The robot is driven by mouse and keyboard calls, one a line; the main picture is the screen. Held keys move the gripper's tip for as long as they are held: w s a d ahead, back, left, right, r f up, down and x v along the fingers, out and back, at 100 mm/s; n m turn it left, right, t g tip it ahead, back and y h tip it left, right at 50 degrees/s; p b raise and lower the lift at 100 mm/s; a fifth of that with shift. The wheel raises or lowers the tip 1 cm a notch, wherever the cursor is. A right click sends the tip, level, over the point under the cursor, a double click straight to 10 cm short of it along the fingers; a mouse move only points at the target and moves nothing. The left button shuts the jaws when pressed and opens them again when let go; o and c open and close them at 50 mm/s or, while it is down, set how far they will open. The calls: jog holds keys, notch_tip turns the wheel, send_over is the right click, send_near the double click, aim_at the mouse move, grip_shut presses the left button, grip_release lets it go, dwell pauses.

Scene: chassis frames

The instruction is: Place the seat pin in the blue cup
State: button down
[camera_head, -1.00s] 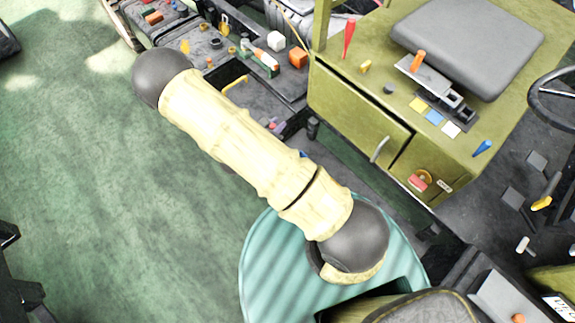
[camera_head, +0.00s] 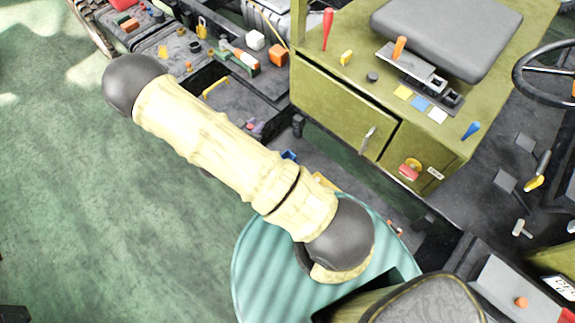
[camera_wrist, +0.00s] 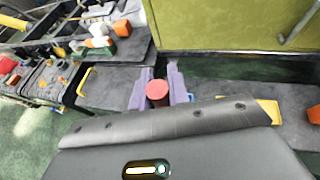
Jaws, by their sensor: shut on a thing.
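My gripper (camera_wrist: 159,86) shows in the wrist view as two purple fingers closed on a red round-ended piece, which I take to be the seat pin (camera_wrist: 157,91). The pin's lower part is hidden. In the head view my pale arm hides most of the gripper; small purple and pink parts (camera_head: 255,126) show beyond the arm. A small blue thing, likely the blue cup (camera_head: 289,156), shows just past the arm's edge. A sliver of blue (camera_wrist: 191,97) shows right of the fingers in the wrist view. The cup's opening is hidden.
An olive cabinet (camera_head: 340,105) with a handle and a grey seat (camera_head: 447,32) stands at right. Green floor at left is clear.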

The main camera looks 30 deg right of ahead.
jog(key=w+d+f+m+g+h+b, duration=0.1)
jog(key=d+f+b, duration=0.6)
jog(key=b, duration=1.1)
jog(key=w+d+f+m+g+h+b, duration=0.1)
jog(key=w+d+f+m+g+b, duration=0.1)
jog(key=d+f+b, duration=0.6)
notch_tip(320, 180, down, 7)
jog(key=w+b, duration=0.1)
jog(key=b, duration=1)
jog(key=shift+w+r+g, duration=0.2)
jog(key=shift+w+g, duration=0.1)
notch_tip(320, 180, down, 6)
jog(key=b, duration=0.1)
jog(key=shift+f+b, duration=0.15)
jog(key=shift+b, duration=0.2)
jog(key=shift+f+b, duration=0.5)
jog(key=shift+f, duration=1.35)
